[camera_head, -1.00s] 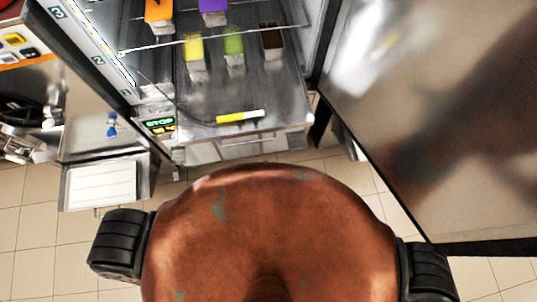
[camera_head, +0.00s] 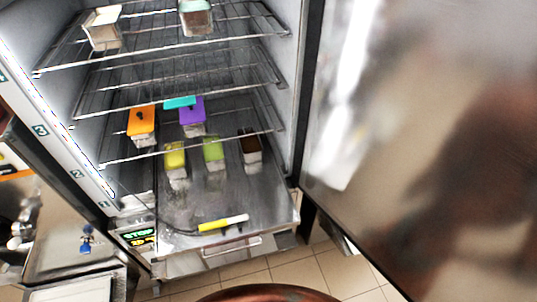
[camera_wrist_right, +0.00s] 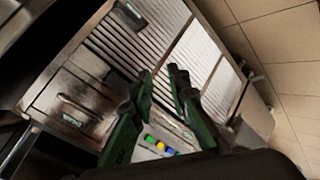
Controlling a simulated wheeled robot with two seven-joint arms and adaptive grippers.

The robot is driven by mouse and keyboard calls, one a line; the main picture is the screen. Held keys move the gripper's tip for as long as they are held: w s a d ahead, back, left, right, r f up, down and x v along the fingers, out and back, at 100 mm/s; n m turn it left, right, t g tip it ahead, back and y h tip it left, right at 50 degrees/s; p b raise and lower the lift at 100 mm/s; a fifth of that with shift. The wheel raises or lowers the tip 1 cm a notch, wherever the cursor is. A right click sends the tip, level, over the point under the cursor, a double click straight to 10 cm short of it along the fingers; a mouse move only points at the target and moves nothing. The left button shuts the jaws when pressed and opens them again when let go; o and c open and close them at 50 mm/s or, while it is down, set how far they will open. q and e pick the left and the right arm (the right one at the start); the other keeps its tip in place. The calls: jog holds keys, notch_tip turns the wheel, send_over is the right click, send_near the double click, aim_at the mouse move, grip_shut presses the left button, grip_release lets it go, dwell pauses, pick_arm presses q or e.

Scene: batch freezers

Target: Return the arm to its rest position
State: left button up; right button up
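My right gripper (camera_wrist_right: 162,78) shows in the right wrist view with its dark green fingers apart and nothing visible between them. Behind the fingers is a grey machine (camera_wrist_right: 185,50) with a slatted front, and a light panel with coloured dots (camera_wrist_right: 160,146) shows between the finger bases. Neither gripper shows in the head view, and my left gripper is in no view.
In the head view a tall freezer (camera_head: 228,103) stands open, with lidded tubs on its wire shelves and a yellow-and-white stick (camera_head: 223,222) at its floor's front. Its open steel door (camera_head: 400,130) fills the right side. A counter (camera_head: 62,240) stands at left.

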jog(key=s+d+f+m+g+h+b, duration=0.1)
jog(key=s+d+f+m+g+h, duration=0.1)
jog(key=s+d+f+m, duration=0.45)
jog(key=s+d+f+m+g+h+b, duration=0.1)
jog(key=s+d+f+g, duration=0.15)
jog(key=d+f, duration=0.75)
jog(key=s+d+f+m+g+b, duration=0.1)
jog(key=s+d+f+m+g, duration=0.1)
jog(key=s+f, duration=0.5)
jog(key=s+d+f+m+g+h+b, duration=0.1)
jog(key=s+d+f+m+g, duration=0.1)
jog(key=s+f+m, duration=0.3)
jog(key=s+d+f, duration=0.1)
jog(key=s+f, duration=0.2)
jog(key=s, duration=0.4)
jog(key=shift+s+d+h, duration=0.25)
jog(key=shift+h, duration=0.05)
